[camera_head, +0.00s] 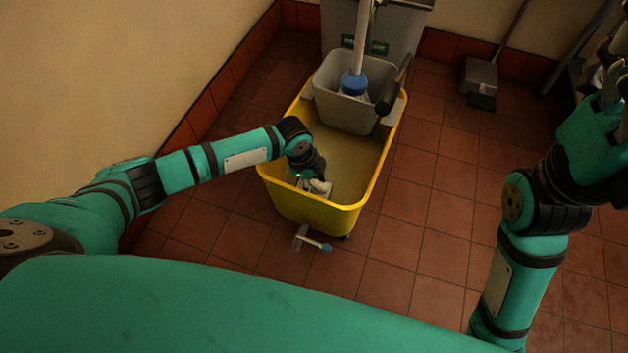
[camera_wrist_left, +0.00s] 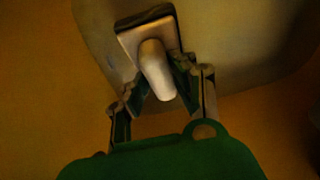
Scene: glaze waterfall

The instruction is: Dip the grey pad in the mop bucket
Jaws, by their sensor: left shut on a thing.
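The yellow mop bucket (camera_head: 314,214) stands on the floor in the middle of the head view, with murky water (camera_head: 352,158) in its open near part. My left gripper (camera_head: 316,180) reaches down inside the near end of the bucket. It is shut on the grey pad (camera_head: 321,188), a small pale shape at the fingertips. In the left wrist view the pad (camera_wrist_left: 133,40) shows as a dark-edged plate with a pale knob between the fingers (camera_wrist_left: 160,88). Whether the pad touches the water I cannot tell. My right gripper (camera_head: 607,75) is at the right edge, partly cut off.
A grey wringer (camera_head: 345,112) sits in the bucket's far end, with a blue-ended mop (camera_head: 354,82) standing in it. A grey bin (camera_head: 385,30) is behind. A dustpan (camera_head: 480,80) stands at the back right. The wall is close on the left; tiled floor is clear to the right.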

